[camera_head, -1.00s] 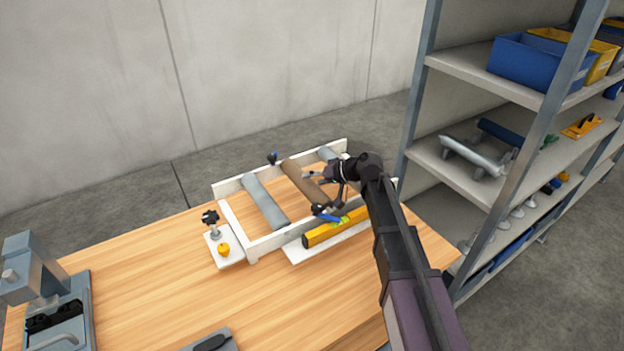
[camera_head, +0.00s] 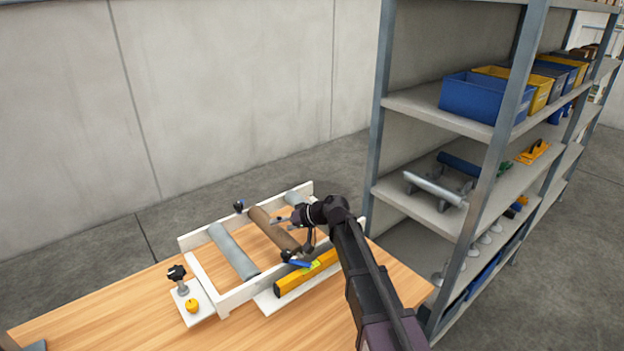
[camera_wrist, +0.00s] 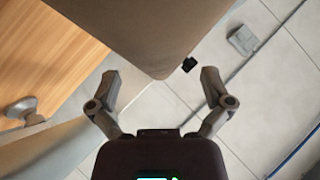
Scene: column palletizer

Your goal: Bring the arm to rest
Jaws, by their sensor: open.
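My arm reaches in from the lower right over the wooden workbench (camera_head: 90,318). My gripper (camera_head: 291,236) is at the white frame (camera_head: 205,281), close to the brown roller (camera_head: 266,225). In the wrist view my gripper (camera_wrist: 160,88) has its two fingers spread wide apart. A large tan surface (camera_wrist: 150,30) lies close ahead of them, and nothing shows clamped between the fingertips. I cannot tell whether a finger touches the roller.
A grey roller (camera_head: 233,250) lies across the frame. A yellow level (camera_head: 305,272) lies in front. A black knob (camera_head: 177,273) and a small yellow object (camera_head: 192,306) stand left. A metal shelf (camera_head: 420,202) with bins (camera_head: 485,98) stands right, close to my arm.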

